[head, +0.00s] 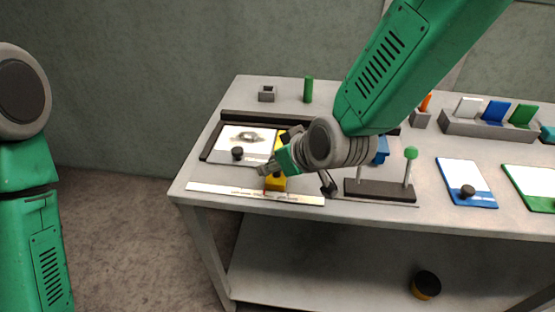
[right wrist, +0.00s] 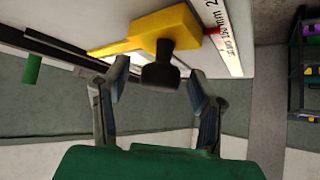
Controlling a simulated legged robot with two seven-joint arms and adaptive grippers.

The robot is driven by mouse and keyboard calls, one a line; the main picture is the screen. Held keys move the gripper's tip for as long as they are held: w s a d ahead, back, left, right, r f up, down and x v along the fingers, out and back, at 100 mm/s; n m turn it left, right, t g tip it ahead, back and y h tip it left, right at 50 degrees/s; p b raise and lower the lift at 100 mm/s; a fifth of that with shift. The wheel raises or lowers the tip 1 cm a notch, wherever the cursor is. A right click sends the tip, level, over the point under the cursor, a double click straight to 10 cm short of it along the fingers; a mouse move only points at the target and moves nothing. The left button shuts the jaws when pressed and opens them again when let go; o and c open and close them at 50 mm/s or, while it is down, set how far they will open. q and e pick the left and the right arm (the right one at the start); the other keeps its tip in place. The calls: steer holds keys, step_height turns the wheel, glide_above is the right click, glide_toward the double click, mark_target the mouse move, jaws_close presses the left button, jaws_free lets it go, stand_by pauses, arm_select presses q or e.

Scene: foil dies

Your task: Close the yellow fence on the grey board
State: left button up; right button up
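The yellow fence (head: 275,183) shows near the table's front edge in the head view, partly hidden by my right arm. In the right wrist view the yellow fence (right wrist: 165,27) is a wide block with a long tapering arm and a black knob (right wrist: 160,70). My right gripper (head: 266,169) is at the fence. In the right wrist view its fingers (right wrist: 157,80) are apart, one on each side of the knob, with visible gaps. The grey board under the fence is mostly hidden by my arm in the head view. My left gripper is out of view.
A white ruler strip (head: 230,191) runs along the front edge. A dark-framed white plate (head: 262,143) with a foil piece and black knob lies left of my gripper. A black stand (head: 380,190) with green-topped post is right. A green cylinder (head: 308,90) stands behind.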

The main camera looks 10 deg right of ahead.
steer(key=shift+r, duration=0.1)
steer(key=shift+a+r, duration=0.1)
steer(key=shift+r, duration=0.05)
steer(key=v, duration=1.1)
steer(key=shift+s+d, duration=0.25)
steer(key=shift+a+r, duration=0.1)
